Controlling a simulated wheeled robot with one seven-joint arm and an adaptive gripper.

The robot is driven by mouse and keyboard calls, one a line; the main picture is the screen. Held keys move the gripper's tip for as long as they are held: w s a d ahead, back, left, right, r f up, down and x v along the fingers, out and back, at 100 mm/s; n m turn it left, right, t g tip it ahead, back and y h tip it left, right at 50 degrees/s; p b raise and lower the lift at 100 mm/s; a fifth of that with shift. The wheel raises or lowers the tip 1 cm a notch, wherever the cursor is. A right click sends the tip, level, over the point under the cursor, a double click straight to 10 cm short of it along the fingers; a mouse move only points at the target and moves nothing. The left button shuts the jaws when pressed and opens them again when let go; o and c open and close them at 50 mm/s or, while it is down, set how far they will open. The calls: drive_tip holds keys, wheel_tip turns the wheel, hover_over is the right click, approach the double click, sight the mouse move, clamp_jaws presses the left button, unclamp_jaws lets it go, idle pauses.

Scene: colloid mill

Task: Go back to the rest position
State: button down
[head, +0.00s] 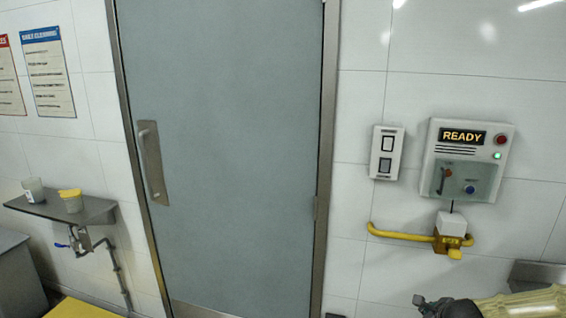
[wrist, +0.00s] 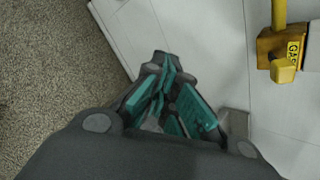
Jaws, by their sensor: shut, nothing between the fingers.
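My gripper (wrist: 165,85) is in the wrist view, with dark links and teal finger pads. Its fingertips are together and hold nothing. Part of my gripper (head: 440,305) also shows at the bottom right edge of the head view, below the yellow gas pipe and apart from it. Its fingertips are small and partly cut off there.
A control panel (head: 438,170) reading READY hangs on the tiled wall, above a yellow gas pipe (head: 400,236) with a valve (wrist: 283,50). A grey door (head: 230,150) is shut. A wall shelf (head: 95,212) at left bears two cups.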

drive_tip(key=s+a+f+n+g+y, duration=0.1)
drive_tip(key=s+a+f+n+g, duration=0.1)
drive_tip(key=s+a+f+n, duration=0.5)
drive_tip(key=s+a+f+n+g+y, duration=0.1)
drive_tip(key=s+a+f+n+g, duration=0.1)
drive_tip(key=s+a+f+n, duration=0.5)
drive_tip(key=s+a+f+n+g, duration=0.2)
drive_tip(key=s+f+n, duration=0.4)
drive_tip(key=s, duration=0.4)
drive_tip(key=s+a+f+n+g, duration=0.1)
drive_tip(key=s+f+n+g, duration=0.1)
drive_tip(key=s+f+n, duration=0.4)
drive_tip(key=s+n, duration=0.2)
drive_tip(key=s, duration=0.2)
drive_tip(key=shift+s+a+f+n+g, duration=0.15)
drive_tip(key=shift+s+a+n+g, duration=0.15)
drive_tip(key=shift+s+a+g, duration=0.1)
